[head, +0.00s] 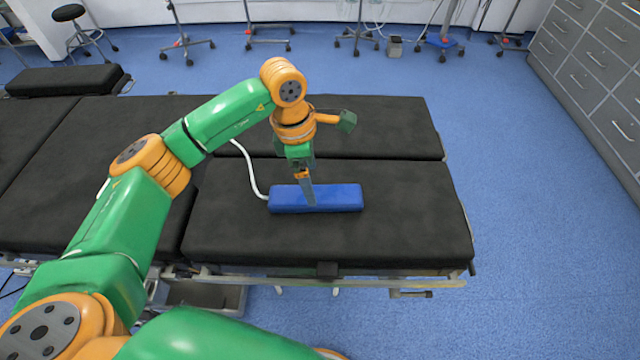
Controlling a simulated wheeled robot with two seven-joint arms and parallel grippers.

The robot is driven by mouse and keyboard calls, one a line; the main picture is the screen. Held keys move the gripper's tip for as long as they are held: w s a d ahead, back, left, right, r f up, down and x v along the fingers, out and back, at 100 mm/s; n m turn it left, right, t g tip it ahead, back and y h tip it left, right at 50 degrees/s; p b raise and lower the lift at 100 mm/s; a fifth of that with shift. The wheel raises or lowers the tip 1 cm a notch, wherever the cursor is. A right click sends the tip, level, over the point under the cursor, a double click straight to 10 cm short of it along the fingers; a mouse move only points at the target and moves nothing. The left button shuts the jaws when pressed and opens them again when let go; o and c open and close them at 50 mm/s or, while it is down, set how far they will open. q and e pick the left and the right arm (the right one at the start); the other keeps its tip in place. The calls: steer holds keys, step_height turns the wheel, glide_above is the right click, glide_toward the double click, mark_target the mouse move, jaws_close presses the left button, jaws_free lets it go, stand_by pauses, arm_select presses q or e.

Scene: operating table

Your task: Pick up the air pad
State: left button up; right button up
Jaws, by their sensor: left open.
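The air pad (340,200) is a blue oblong block lying flat on the black operating table (410,230), on its right-hand section. A white hose (247,170) runs from its left end up and back behind my arm. My left gripper (309,196) points down at the middle of the pad, with its fingers over the pad's top and hiding a small part of it. The gripper is open; I cannot tell whether the fingers touch the pad. My right gripper is not in view.
The table's black cushions have raised seams and a metal side rail (350,281) at the near edge. Grey drawer cabinets (600,70) stand at the right. A stool (75,25) and wheeled stands are at the back. Blue floor right of the table is clear.

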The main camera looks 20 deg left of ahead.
mark_target(315, 190)
arm_select(q)
steer(key=f, duration=0.2)
steer(key=f+p, duration=0.1)
steer(key=f, duration=0.1)
steer(key=shift+s+d, duration=0.35)
steer(key=shift+d, duration=0.05)
steer(key=shift+w+f, duration=0.3)
steer(key=shift+f, duration=0.05)
steer(key=shift+s+r, duration=0.15)
steer(key=c, duration=1.5)
steer(key=shift+r, duration=0.1)
